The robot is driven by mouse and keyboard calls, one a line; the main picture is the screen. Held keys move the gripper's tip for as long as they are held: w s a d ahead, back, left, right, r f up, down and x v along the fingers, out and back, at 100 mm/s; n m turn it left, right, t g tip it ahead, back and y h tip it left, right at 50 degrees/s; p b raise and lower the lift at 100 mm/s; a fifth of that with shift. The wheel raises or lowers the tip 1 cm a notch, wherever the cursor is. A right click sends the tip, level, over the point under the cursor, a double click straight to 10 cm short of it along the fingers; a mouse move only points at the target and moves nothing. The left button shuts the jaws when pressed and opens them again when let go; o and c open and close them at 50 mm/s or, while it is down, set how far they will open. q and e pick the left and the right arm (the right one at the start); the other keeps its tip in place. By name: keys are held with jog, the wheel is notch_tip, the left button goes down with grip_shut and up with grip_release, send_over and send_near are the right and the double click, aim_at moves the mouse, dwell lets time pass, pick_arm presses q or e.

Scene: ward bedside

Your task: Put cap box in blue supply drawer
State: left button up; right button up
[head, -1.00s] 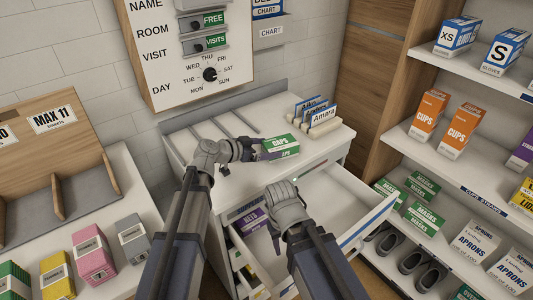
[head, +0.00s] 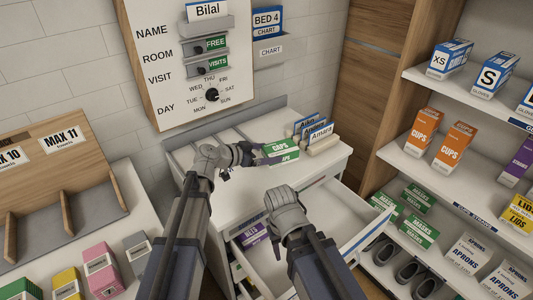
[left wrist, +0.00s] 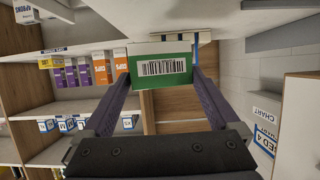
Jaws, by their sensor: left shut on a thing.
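The cap box (head: 281,151), green and white with "CAPS" on it, is between the fingers of my left gripper (head: 254,155) over the white cabinet top in the head view. The left wrist view shows its green and white barcode end (left wrist: 163,66) between both fingers.
Name cards in a holder (head: 318,140) stand on the cabinet top, just right of the cap box. Stocked shelves (head: 455,155) stand on the right. A wooden sorter (head: 60,200) is on the left.

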pick_arm(q)
notch_tip(320, 180, up, 4)
jog(key=p, duration=0.3)
pick_arm(e)
notch_tip(320, 180, up, 4)
